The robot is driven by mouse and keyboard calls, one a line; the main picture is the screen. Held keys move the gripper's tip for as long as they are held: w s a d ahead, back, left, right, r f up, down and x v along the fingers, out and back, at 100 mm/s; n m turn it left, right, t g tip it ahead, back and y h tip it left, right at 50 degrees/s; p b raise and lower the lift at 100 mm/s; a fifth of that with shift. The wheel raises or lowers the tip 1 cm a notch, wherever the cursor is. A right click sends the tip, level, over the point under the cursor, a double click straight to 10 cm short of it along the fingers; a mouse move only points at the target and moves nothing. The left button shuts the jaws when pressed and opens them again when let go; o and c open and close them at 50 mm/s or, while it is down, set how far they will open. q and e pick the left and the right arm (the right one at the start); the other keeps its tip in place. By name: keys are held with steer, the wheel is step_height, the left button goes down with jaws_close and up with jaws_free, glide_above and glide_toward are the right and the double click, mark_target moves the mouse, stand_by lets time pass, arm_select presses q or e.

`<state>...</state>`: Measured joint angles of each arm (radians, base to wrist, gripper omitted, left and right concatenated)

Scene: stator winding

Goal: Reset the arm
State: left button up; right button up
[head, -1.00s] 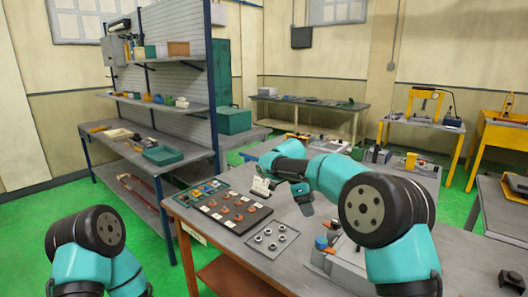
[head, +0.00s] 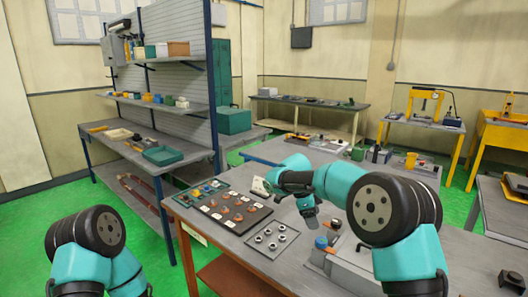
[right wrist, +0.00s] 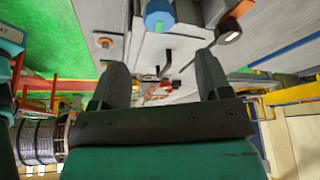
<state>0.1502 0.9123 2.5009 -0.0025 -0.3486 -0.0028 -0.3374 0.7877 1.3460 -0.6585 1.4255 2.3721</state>
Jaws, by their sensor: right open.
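My right arm reaches in from the right over the workbench (head: 300,280). Its gripper (head: 310,212) hangs above the bench, and its jaws are too small to make out in the head view. In the right wrist view the two dark fingers (right wrist: 162,72) stand apart with nothing held between them. My left arm shows only as dark and teal links at the lower left; its gripper is out of view.
A dark tray of copper-coloured parts (head: 203,207) and a grey tray of metal rings (head: 284,233) lie left of the right gripper. A blue-topped device (head: 320,243) stands close below it. Shelving (head: 165,108) stands behind at left.

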mark_target(322, 240)
steer(key=x, duration=0.9)
steer(key=shift+f, duration=0.2)
steer(key=n, duration=0.2)
steer(key=n+t, duration=0.1)
steer(key=n, duration=0.1)
steer(key=shift+s+r+t, duration=0.1)
steer(key=shift+t, duration=0.2)
steer(key=n+t, duration=0.1)
steer(key=n, duration=0.1)
steer(key=n+t, duration=0.1)
steer(key=n, duration=0.2)
steer(key=shift+y, duration=0.4)
